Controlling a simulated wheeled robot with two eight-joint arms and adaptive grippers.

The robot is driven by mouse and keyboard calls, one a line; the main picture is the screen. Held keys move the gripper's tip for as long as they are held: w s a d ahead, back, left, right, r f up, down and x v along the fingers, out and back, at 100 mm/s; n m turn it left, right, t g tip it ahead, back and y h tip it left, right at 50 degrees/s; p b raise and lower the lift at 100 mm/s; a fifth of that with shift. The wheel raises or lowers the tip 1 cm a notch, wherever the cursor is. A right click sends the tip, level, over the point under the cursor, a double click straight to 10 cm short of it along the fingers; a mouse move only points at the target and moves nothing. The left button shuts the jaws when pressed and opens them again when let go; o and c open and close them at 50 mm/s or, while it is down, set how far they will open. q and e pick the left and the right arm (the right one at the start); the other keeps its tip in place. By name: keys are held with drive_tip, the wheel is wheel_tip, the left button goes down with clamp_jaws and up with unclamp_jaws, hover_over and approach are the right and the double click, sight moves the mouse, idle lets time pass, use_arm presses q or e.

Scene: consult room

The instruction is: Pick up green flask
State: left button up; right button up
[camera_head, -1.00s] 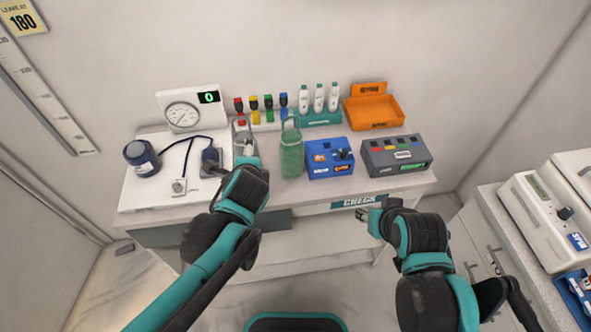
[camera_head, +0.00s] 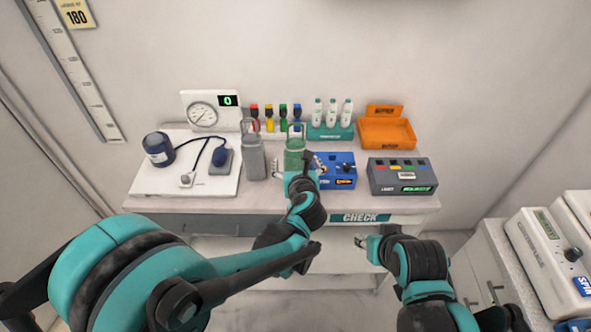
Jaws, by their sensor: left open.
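The green flask (camera_head: 294,146) with a loop handle stands upright on the desk, between a grey flask (camera_head: 254,157) and a blue box. My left gripper (camera_head: 303,168) is open at the front of the green flask and hides its lower part. One finger shows near the flask's right side; I cannot tell whether the fingers touch it. My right gripper (camera_head: 363,242) is in front of the desk's front edge, well away from the flask, and its fingers are too small to read.
The blue box (camera_head: 338,164) stands close on the right, with a grey box (camera_head: 402,172) beyond it. Behind are coloured droppers (camera_head: 269,118), white bottles (camera_head: 331,114) and an orange tray (camera_head: 387,133). A white board (camera_head: 155,183) with a blood-pressure set lies left.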

sight(296, 162)
use_arm(q)
drive_tip(key=b+x, duration=0.1)
drive_tip(key=x, duration=0.3)
drive_tip(key=shift+s+d+f, duration=0.1)
drive_tip(key=shift+f, duration=0.05)
drive_tip(key=shift+s, duration=0.1)
drive_tip(key=c, duration=1.4)
drive_tip(key=shift+c, duration=0.2)
